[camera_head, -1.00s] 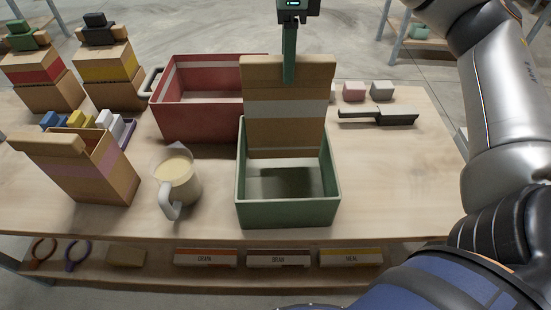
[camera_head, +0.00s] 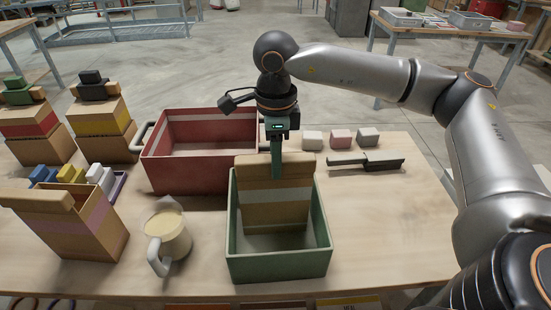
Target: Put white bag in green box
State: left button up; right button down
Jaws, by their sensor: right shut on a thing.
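The white bag, a brown paper bag with a pale white band (camera_head: 277,210), stands upright inside the green box (camera_head: 279,267), toward its back wall. Its lower part is inside the box and its folded top rises above the rim. I cannot tell whether its base touches the box floor. My right gripper (camera_head: 276,172) points down from above and is shut on the bag's top edge. My left gripper is not in view.
A red box (camera_head: 200,170) stands behind and left of the green box. A jug (camera_head: 168,240) and a pink-banded bag (camera_head: 75,230) are to the left. A dark-bladed tool (camera_head: 366,160) and small blocks (camera_head: 341,139) lie right.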

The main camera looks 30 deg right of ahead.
jog(key=c, duration=0.6)
grip_release()
jog(key=shift+f, duration=0.15)
notch_tip(320, 180, up, 12)
jog(key=shift+r, duration=0.2)
